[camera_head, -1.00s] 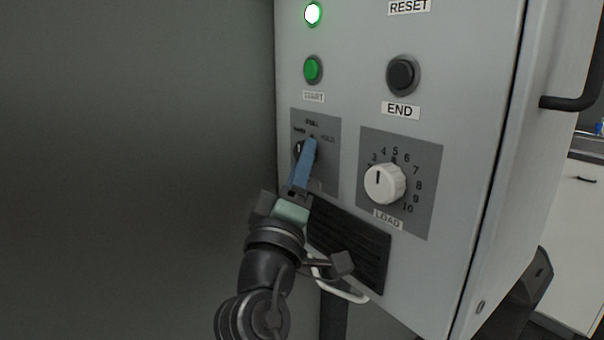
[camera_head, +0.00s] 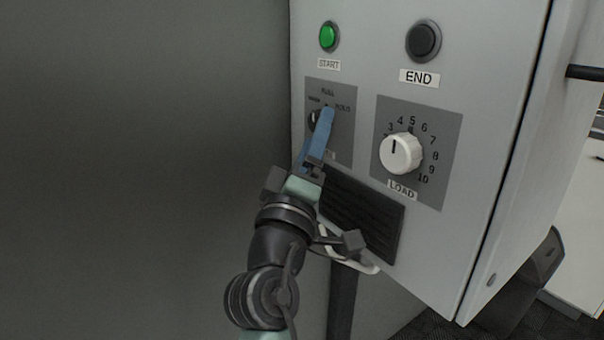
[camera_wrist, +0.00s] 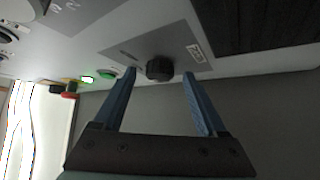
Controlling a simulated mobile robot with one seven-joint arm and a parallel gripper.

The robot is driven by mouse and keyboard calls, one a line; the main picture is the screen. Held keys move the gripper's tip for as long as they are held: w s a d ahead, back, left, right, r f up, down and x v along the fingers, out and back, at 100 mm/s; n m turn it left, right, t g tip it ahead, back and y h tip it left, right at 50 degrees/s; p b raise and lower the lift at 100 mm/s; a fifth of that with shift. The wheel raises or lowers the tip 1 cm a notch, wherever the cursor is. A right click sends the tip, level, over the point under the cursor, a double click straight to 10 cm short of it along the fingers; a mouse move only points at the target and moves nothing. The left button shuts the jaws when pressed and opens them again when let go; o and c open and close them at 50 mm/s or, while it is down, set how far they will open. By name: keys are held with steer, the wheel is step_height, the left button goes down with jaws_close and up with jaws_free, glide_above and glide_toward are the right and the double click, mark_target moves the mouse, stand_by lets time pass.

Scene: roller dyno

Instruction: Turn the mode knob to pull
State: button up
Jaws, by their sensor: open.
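The mode knob (camera_head: 314,119) is a small black knob on a grey plate (camera_head: 343,150) at the left of the panel. In the head view it is partly hidden behind my blue fingers. The label above it seems to read PULL (camera_head: 327,92), with HOLD to its right; the left label is too small to read. In the wrist view the dark knob (camera_wrist: 160,68) shows between my fingertips, with a gap on each side. My gripper (camera_head: 325,112) is open in front of the knob and holds nothing. I cannot tell which label the knob points at.
A white LOAD knob (camera_head: 401,153) is close on the right. Above are a green START button (camera_head: 329,36) and a black END button (camera_head: 423,40). Left of the cabinet is a plain grey wall.

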steer(key=v, duration=1.1)
steer(key=shift+s+b, duration=0.3)
steer(key=shift+s, duration=0.05)
